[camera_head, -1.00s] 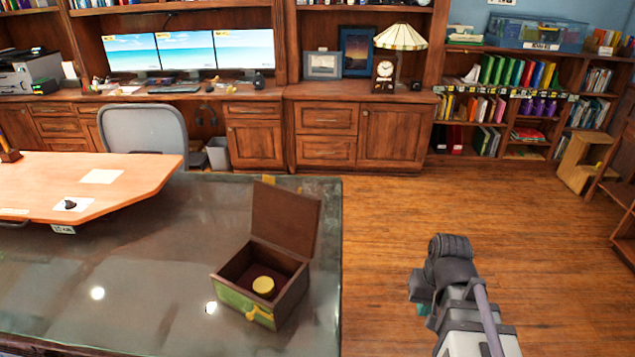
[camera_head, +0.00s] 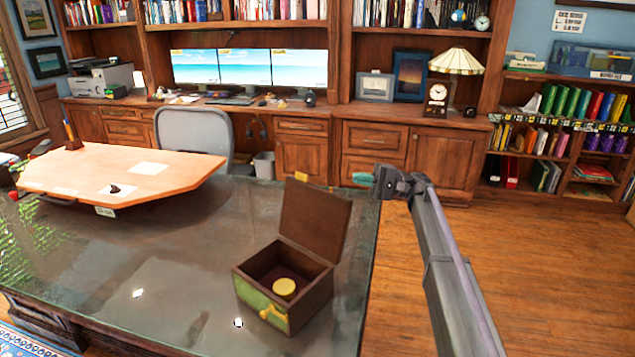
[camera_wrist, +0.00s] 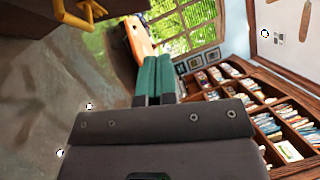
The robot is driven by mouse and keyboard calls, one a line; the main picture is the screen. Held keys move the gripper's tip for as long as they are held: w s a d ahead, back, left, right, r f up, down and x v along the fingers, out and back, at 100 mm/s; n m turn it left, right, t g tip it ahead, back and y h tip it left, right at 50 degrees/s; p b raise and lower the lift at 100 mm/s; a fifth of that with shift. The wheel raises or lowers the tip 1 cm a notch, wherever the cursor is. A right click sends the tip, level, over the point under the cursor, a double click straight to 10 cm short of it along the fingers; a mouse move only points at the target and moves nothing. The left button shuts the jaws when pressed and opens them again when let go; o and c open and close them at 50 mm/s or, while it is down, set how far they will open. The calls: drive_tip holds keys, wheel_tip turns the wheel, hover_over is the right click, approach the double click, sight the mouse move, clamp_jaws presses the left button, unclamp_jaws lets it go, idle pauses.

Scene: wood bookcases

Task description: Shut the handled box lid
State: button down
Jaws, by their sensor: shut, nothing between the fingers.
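The handled box (camera_head: 318,290) stands on the glass-topped desk with its lid (camera_head: 315,222) raised, leaning slightly back. A round yellow object (camera_head: 285,287) lies inside on a dark lining. A yellow clasp (camera_head: 274,314) is on the green front, and a small yellow piece shows behind the lid's top edge. In the wrist view, a yellow handle (camera_wrist: 72,17) on a brown piece, apparently the lid, is cut off at the top left. My gripper (camera_head: 362,180) is beyond and right of the lid, apart from it. Its teal fingers (camera_wrist: 155,75) are together and empty.
The glass-topped desk (camera_head: 190,260) is mostly bare around the box. Cabinets and bookshelves line the back. Open wood floor (camera_head: 540,265) is to the right.

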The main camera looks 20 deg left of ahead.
drive_tip(key=p, duration=0.2)
approach(304, 175)
drive_tip(key=w+a, duration=0.2)
drive_tip(key=a, duration=0.3)
drive_tip(key=s, duration=0.2)
drive_tip(key=s+r+p, duration=0.1)
drive_tip(key=shift+a, duration=0.35)
drive_tip(key=shift+s+a, duration=0.2)
drive_tip(key=shift+s, duration=0.25)
